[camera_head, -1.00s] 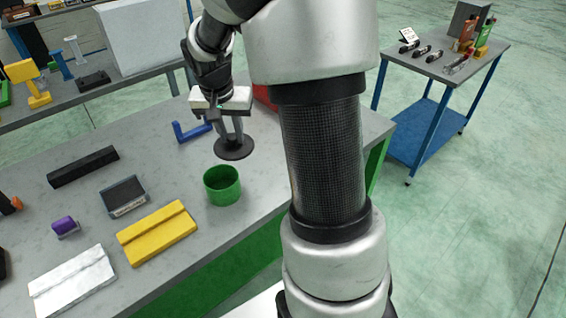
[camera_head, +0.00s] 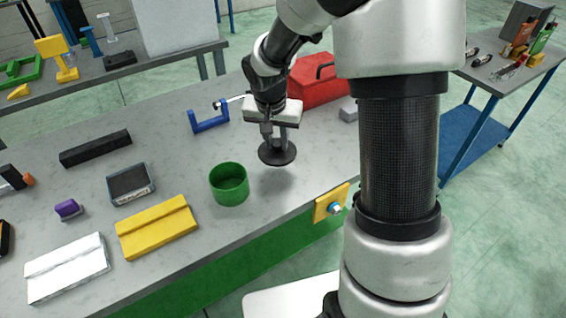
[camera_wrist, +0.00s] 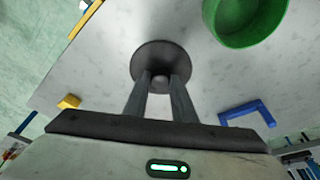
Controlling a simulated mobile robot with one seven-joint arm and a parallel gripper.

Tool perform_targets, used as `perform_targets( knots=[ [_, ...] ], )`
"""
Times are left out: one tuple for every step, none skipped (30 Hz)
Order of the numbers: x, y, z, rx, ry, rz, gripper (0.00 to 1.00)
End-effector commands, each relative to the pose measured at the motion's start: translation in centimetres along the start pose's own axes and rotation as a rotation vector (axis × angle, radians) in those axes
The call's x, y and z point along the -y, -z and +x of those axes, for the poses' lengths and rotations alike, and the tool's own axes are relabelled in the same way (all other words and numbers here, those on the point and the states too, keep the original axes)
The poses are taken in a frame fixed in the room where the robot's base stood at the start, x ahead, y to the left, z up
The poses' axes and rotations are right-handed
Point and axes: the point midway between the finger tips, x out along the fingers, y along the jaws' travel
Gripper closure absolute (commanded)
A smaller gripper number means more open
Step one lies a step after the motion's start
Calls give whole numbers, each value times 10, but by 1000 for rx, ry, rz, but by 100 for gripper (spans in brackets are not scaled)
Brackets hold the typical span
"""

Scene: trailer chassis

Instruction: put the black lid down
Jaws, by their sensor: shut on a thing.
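The black lid (camera_head: 278,155) is a round dark disc with a small knob on top. My gripper (camera_head: 279,138) is shut on its knob and holds it level above the grey worktop, to the right of the green cup. In the wrist view, my gripper's fingertips (camera_wrist: 161,82) pinch the knob of the black lid (camera_wrist: 160,58), with a shadow on the worktop beyond it. The green cup (camera_head: 229,184) is open at the top and stands on the worktop; it also shows in the wrist view (camera_wrist: 245,20).
On the workbench (camera_head: 170,165) are a blue clamp (camera_head: 209,120), a red toolbox (camera_head: 318,82), a yellow block (camera_head: 157,227), a white block (camera_head: 67,268) and a black bar (camera_head: 96,148). A yellow plate (camera_head: 331,203) sits on the bench's front edge.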

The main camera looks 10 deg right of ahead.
Motion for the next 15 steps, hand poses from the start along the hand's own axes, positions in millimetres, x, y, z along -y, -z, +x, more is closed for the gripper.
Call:
perform_targets(
  knots=[
    [0, -4, 12, 3, -2, -2, 98],
    [-1, -6, 17, 4, -3, -1, 98],
    [-1, -7, 22, 3, -2, -1, 98],
    [-1, -7, 26, 2, -1, -1, 98],
    [-1, -8, 28, 2, -2, 0, 98],
    [-1, -8, 31, 1, -2, 1, 98],
    [-1, -9, 33, 1, -1, 1, 98],
    [-1, -9, 34, 0, -1, 1, 98],
    [-1, -10, 37, 0, -1, 0, 98],
    [-1, -11, 40, 0, -1, 0, 98],
    [-1, -12, 44, 1, -2, 0, 98],
    [-1, -14, 50, 3, -2, 0, 98],
    [0, -15, 54, 2, -2, -1, 98],
    [0, -16, 58, 2, -2, -1, 98],
    [0, -18, 64, 2, -2, -1, 98]
  ],
)
